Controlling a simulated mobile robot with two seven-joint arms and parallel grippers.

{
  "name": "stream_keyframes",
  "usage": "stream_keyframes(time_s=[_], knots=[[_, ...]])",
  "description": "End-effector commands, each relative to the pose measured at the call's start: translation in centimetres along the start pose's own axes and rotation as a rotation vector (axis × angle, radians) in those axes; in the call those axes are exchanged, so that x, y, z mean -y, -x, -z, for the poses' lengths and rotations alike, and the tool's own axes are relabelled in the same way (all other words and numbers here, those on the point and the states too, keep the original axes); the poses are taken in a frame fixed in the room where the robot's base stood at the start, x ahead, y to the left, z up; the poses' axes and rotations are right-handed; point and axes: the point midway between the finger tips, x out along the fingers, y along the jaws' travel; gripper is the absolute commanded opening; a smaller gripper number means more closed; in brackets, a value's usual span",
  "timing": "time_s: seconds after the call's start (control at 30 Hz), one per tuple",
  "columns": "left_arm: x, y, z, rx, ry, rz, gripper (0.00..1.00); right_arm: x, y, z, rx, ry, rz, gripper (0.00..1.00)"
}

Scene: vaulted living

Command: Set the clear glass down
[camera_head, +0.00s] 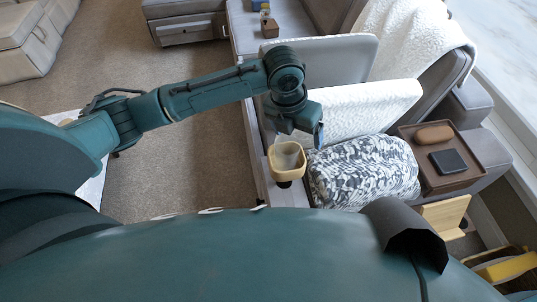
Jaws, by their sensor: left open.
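A pale, see-through shape that looks like the clear glass (290,157) is in the holder, directly below the gripper. The glass is small and faint here, so I cannot tell whether a finger touches it. My right gripper is not in view.
A black-and-white patterned cushion (362,172) lies right of the holder. Farther right, a brown tray (471,180) carries a brown oval object (434,134) and a dark square object (448,161). A white cushion (365,108) is behind. Carpet (190,150) left of the sofa is clear.

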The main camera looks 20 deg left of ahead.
Motion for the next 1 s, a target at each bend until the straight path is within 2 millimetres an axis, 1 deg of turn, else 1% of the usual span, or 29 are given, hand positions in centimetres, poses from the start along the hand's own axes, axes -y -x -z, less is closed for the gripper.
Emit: stream_keyframes(time_s=[0.03, 0.07, 0.1, 0.17, 0.2, 0.27, 0.3, 0.37, 0.4, 0.47, 0.5, 0.57, 0.6, 0.7, 0.83, 0.9, 1.0], knots=[[1.7, -1.7, 1.2, 0.012, 0.117, 0.066, 0.83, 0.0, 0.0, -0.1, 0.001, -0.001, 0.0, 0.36], [2.5, -2.5, 1.6, 0.028, 0.205, 0.107, 0.83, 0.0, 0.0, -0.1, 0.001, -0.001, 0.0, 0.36], [3.7, -3.5, 2.2, 0.047, 0.332, 0.166, 0.83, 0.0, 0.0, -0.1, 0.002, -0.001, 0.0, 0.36], [5.3, -4.7, 3.0, 0.067, 0.541, 0.26, 0.83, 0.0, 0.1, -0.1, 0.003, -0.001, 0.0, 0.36], [6.1, -5.4, 3.6, 0.074, 0.689, 0.325, 0.83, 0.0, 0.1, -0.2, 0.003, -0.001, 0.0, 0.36], [7.0, -6.3, 4.5, 0.076, 0.921, 0.42, 0.83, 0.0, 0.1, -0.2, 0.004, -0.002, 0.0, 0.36], [7.4, -6.8, 5.1, 0.074, 1.079, 0.482, 0.83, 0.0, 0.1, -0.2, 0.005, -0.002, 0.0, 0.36], [7.5, -7.4, 6.1, 0.063, 1.317, 0.571, 0.83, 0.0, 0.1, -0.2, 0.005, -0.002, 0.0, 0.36], [7.3, -7.7, 6.8, 0.055, 1.474, 0.629, 0.83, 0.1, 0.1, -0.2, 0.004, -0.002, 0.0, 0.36], [6.6, -8.2, 8.1, 0.04, 1.709, 0.713, 0.83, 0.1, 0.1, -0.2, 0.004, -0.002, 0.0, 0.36], [5.9, -8.4, 9.0, 0.032, 1.86, 0.766, 0.83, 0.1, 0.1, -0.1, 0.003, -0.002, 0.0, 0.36], [4.6, -8.6, 10.6, 0.023, 2.073, 0.844, 0.83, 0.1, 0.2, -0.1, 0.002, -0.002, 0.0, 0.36], [3.6, -8.7, 11.7, 0.017, 2.203, 0.892, 0.83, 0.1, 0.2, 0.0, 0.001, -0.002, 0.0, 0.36], [1.3, -8.8, 14.3, 0.015, 2.462, 0.998, 0.83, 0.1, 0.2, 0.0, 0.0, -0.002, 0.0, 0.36], [-0.9, -8.5, 16.9, 0.016, 2.661, 1.095, 0.83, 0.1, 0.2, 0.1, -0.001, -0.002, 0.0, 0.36], [-1.5, -8.4, 17.7, 0.017, 2.715, 1.125, 0.83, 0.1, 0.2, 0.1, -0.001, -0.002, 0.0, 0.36], [-1.8, -8.2, 18.1, 0.015, 2.744, 1.146, 0.83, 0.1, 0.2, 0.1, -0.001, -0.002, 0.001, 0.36]])
